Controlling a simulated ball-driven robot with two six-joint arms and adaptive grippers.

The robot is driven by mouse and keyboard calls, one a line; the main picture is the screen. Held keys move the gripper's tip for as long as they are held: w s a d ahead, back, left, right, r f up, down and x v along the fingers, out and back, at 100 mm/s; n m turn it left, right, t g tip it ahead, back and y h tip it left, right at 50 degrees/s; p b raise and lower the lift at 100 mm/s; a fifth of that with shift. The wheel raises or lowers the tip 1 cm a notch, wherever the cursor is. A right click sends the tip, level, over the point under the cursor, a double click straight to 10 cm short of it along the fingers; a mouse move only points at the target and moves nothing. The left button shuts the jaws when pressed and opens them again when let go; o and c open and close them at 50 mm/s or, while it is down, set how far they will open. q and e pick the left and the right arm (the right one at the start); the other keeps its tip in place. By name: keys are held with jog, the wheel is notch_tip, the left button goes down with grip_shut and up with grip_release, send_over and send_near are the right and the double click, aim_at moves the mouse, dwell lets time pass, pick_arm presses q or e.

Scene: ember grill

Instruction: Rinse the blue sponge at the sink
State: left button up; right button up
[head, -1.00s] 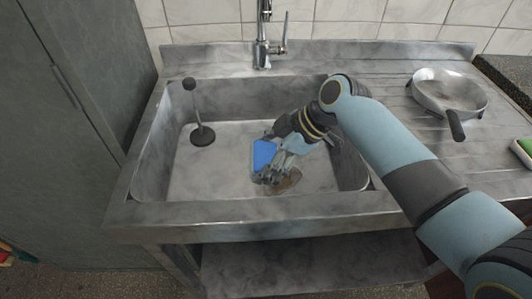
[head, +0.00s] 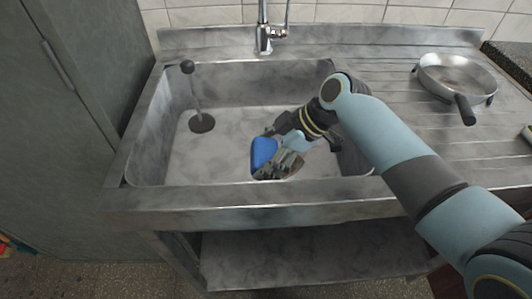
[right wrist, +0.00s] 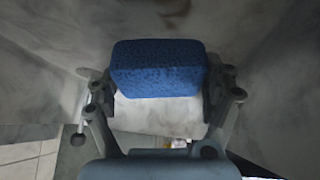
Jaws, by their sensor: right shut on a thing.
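The blue sponge (head: 263,152) is inside the sink basin (head: 220,160), right of its middle. My right gripper (head: 278,160) is shut on it. In the right wrist view the sponge (right wrist: 158,68) sits between the two fingers of the right gripper (right wrist: 158,92), one finger at each side. Whether it touches the basin floor cannot be told. The tap (head: 265,38) stands behind the basin, behind and apart from the sponge. My left gripper is not in view.
A dark plunger-like object (head: 201,122) stands at the basin's left. A steel pan (head: 456,78) rests on the ribbed drainboard (head: 395,65) at right. A grey cabinet (head: 70,130) rises at left. The left half of the basin floor is mostly clear.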

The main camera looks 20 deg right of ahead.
aim_at(267, 152)
jog(key=shift+r, duration=0.1)
notch_tip(267, 152, up, 16)
jog(key=p, duration=1.5)
jog(key=shift+r, duration=0.2)
dwell(1.7)
notch_tip(267, 152, up, 4)
jog(key=p, duration=0.2)
jog(key=shift+p, duration=0.4)
jog(key=shift+f, duration=0.1)
dwell(0.3)
